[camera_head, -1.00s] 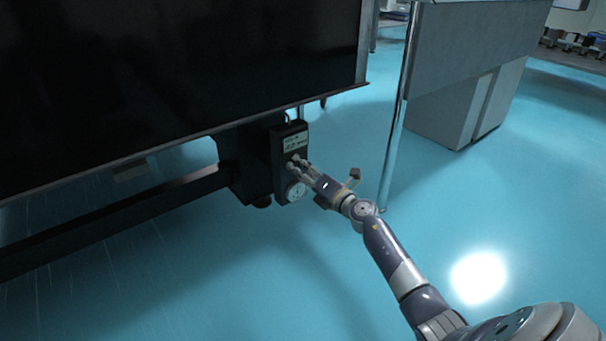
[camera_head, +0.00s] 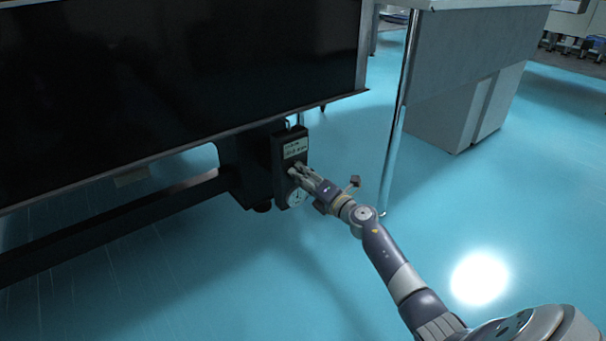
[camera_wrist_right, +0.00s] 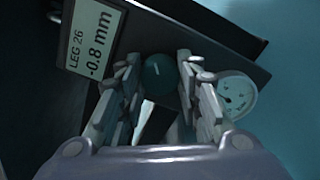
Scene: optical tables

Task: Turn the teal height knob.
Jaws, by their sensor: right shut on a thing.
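The teal height knob (camera_wrist_right: 160,72) shows in the right wrist view as a dark round knob with a short pale mark, on a black control box (camera_head: 291,150). My right gripper (camera_wrist_right: 158,85) has a finger on each side of the knob and is shut on it. In the head view the same gripper (camera_head: 294,170) reaches the box from the right and hides the knob. A display (camera_wrist_right: 90,42) beside the knob reads "LEG 26" and "-0.8 mm". My left gripper is not in view.
A round white dial (camera_wrist_right: 236,95) sits on the box near the knob. A large black table (camera_head: 180,70) overhangs the box. A dark beam (camera_head: 110,225) runs left. A metal leg (camera_head: 393,150) stands to the right; the teal floor between is clear.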

